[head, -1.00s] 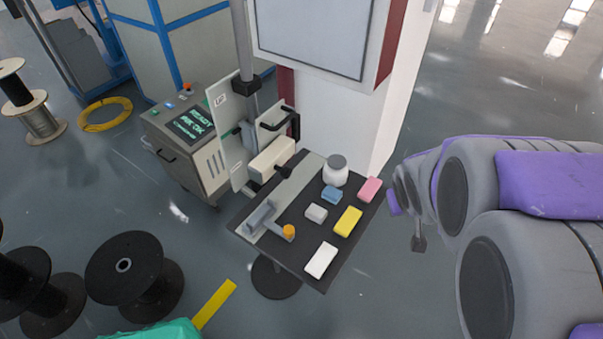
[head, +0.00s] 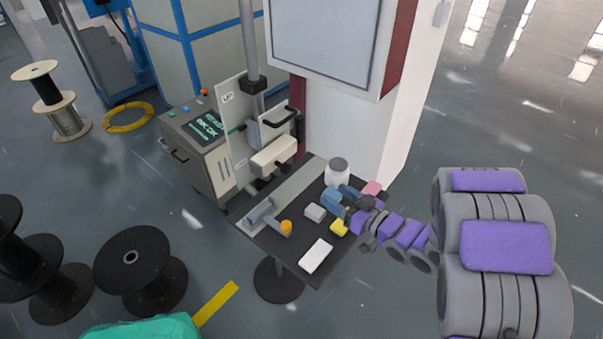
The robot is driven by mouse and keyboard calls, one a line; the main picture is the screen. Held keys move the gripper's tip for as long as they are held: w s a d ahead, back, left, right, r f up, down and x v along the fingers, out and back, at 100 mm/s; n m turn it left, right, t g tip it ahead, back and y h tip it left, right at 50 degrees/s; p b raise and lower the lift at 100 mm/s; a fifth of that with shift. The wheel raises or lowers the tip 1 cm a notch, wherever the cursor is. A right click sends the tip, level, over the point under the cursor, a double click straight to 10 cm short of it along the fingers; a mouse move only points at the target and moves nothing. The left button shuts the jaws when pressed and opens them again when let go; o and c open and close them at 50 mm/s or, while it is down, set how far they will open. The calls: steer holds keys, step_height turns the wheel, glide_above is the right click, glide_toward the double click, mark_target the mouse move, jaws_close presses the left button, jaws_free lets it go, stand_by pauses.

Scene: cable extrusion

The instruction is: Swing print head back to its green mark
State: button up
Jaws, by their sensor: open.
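The print head, seemingly the cream box (head: 272,157) with a dark knob at its lower front, sits on the upright white plate (head: 238,125) beside the pole. A black bar handle (head: 288,120) stands out just above it. A small green spot (head: 241,128) shows at the plate's edge; I cannot tell whether it is the green mark. My gripper (head: 345,201) is open, above the right side of the dark table among the coloured blocks, right of and lower than the print head. Its fingers are small and partly merge with the blocks behind them.
A control cabinet (head: 200,150) and a white column flank the station.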

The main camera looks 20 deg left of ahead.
mark_target(288, 170)
steer(key=shift+y, duration=0.6)
steer(key=b+x, duration=0.1)
steer(key=x, duration=0.5)
steer(key=s+b+x, duration=0.1)
steer(key=x, duration=0.4)
steer(key=s+a+b+x, duration=0.1)
steer(key=x, duration=0.5)
steer(key=shift+w+a, duration=0.2)
steer(key=shift+a, duration=0.05)
steer(key=shift+c, duration=0.2)
jaws_close()
